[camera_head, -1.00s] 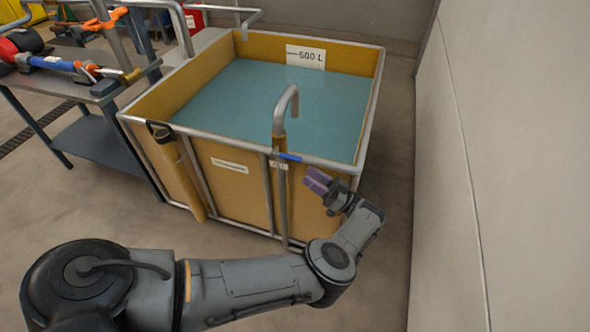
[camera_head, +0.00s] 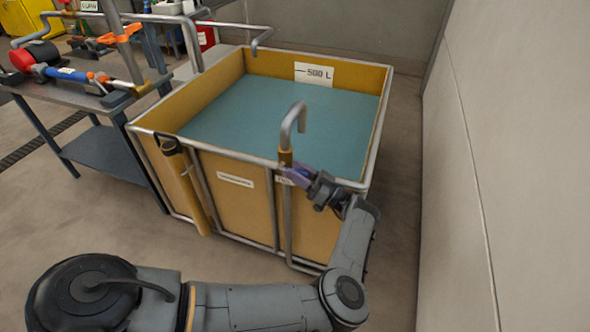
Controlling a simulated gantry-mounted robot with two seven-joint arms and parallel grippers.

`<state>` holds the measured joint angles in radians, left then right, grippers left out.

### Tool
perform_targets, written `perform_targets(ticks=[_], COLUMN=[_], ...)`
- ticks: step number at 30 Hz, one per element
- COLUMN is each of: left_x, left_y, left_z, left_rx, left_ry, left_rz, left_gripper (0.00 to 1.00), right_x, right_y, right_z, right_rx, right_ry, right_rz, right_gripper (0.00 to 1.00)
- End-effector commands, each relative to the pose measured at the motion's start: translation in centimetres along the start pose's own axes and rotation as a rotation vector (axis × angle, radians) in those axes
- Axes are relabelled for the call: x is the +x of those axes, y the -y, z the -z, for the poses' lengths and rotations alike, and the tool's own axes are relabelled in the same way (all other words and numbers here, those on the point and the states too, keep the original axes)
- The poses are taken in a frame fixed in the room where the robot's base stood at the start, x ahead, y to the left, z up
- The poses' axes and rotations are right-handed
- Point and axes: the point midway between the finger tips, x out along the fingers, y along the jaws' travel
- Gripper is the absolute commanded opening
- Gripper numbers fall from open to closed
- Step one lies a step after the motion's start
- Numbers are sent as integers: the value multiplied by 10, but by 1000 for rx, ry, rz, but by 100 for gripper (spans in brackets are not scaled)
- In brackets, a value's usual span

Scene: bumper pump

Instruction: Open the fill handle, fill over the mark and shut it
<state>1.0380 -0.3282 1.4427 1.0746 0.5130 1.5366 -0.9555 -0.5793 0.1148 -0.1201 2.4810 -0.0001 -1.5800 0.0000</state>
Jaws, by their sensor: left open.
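A yellow tank (camera_head: 235,214) in a grey metal frame holds blue-green water (camera_head: 265,115). On its far inner wall is a white plate marked 500 L (camera_head: 314,74) with a short line. The water surface lies around the plate's lower edge, below the line. A curved grey fill pipe (camera_head: 300,112) stands at the tank's front rim. My left gripper (camera_head: 291,172), with purple fingers, is open at the pipe, by the partly covered fill label. It hides the blue fill handle, so I cannot tell the handle's position or whether the fingers touch it. My right gripper is not in view.
A workbench (camera_head: 82,90) with tools stands left of the tank. A black-topped yellow tube (camera_head: 190,190) leans on the tank's front left. A grey pipe (camera_head: 196,45) crosses behind. A pale wall (camera_head: 510,170) closes the right side. The floor in front is bare.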

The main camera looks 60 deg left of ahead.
Motion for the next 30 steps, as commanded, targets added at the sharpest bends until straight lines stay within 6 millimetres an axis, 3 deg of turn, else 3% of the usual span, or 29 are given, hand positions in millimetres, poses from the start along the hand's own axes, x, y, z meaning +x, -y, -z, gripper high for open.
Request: perform_targets(ticks=[14, 22, 30], left_x=[10, 10, 10], left_y=[0, 0, 0], left_z=[0, 0, 0], left_rx=[0, 0, 0], left_ry=[0, 0, 0], left_rz=[-1, 0, 0], left_gripper=[43, 2, 0], right_x=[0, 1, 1], right_y=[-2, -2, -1], right_z=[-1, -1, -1], right_rx=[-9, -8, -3], right_ry=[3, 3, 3], right_rz=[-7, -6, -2], right_gripper=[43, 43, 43])
